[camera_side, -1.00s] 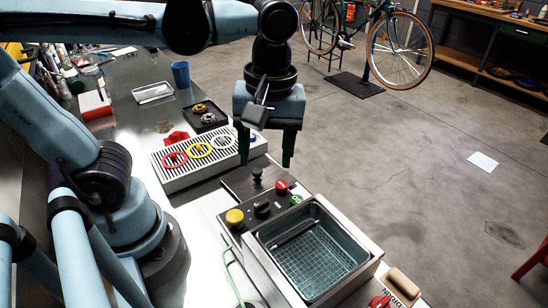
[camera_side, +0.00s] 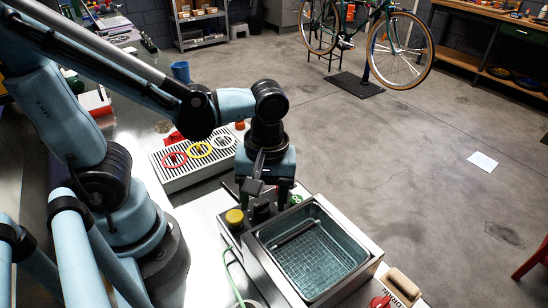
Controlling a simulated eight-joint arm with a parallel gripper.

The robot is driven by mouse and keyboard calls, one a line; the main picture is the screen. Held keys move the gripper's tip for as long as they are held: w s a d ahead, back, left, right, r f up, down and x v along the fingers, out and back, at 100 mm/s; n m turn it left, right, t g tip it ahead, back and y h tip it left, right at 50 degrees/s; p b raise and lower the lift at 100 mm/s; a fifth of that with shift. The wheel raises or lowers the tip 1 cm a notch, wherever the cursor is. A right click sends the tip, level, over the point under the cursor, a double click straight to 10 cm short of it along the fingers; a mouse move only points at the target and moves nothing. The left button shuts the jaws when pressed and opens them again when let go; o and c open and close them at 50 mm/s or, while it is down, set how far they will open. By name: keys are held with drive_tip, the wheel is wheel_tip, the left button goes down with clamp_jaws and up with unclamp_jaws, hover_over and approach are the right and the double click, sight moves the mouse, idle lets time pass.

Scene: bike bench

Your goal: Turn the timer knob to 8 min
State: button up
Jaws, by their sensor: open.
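A black knob (camera_side: 261,212), likely the timer knob, sits on this panel. Its pointer and the minute marks are too small to read. My gripper (camera_side: 264,205) is open and points down over the panel, its two fingers on either side of the black knob. I cannot tell whether they touch it.
A yellow button (camera_side: 235,218) sits close to the left of the black knob. A green button (camera_side: 295,200) is to its right. A drip rack (camera_side: 185,177) with coloured rings lies behind. A red drain valve (camera_side: 380,301) and wooden-handled brush (camera_side: 403,284) are in front.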

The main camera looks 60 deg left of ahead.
drive_tip(key=shift+f, duration=0.55)
drive_tip(key=c, duration=1)
